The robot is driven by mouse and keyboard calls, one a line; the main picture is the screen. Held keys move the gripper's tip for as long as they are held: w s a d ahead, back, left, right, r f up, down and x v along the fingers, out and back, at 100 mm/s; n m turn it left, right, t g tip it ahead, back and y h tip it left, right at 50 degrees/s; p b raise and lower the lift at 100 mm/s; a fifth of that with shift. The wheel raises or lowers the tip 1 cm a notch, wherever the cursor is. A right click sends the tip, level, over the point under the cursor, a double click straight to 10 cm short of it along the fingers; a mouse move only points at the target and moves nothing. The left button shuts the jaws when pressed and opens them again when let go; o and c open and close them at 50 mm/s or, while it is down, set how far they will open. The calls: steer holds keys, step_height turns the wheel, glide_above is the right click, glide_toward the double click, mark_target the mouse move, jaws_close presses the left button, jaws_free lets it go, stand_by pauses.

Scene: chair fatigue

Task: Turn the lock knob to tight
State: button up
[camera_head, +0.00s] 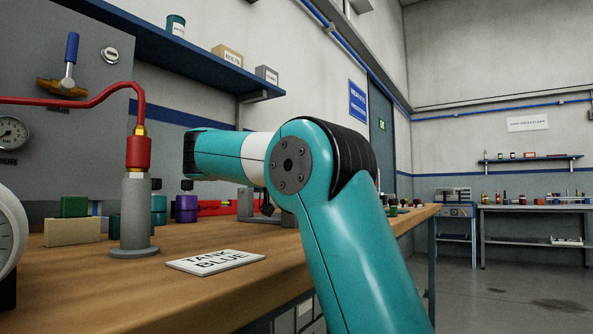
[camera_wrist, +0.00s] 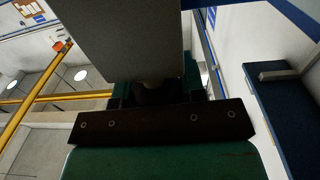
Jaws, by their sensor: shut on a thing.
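In the wrist view, the dark bar of my gripper (camera_wrist: 160,98) runs across the lower middle. The fingers reach up from it, partly in shadow. They are shut on a dark, rounded part, which I take for the lock knob (camera_wrist: 153,90). A large grey block (camera_wrist: 132,38) stands right above the knob and hides part of it. Any tight or loose marking is not visible. In the head view, my teal arm bends left over the bench, and my gripper is hidden.
A blue shelf (camera_head: 165,58) hangs above. Open floor lies at the right.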

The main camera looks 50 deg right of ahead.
steer(key=o, duration=0.9)
steer(key=shift+d, duration=0.1)
step_height(320, 180, up, 20)
steer(key=p, duration=1.5)
steer(key=shift+p, duration=0.3)
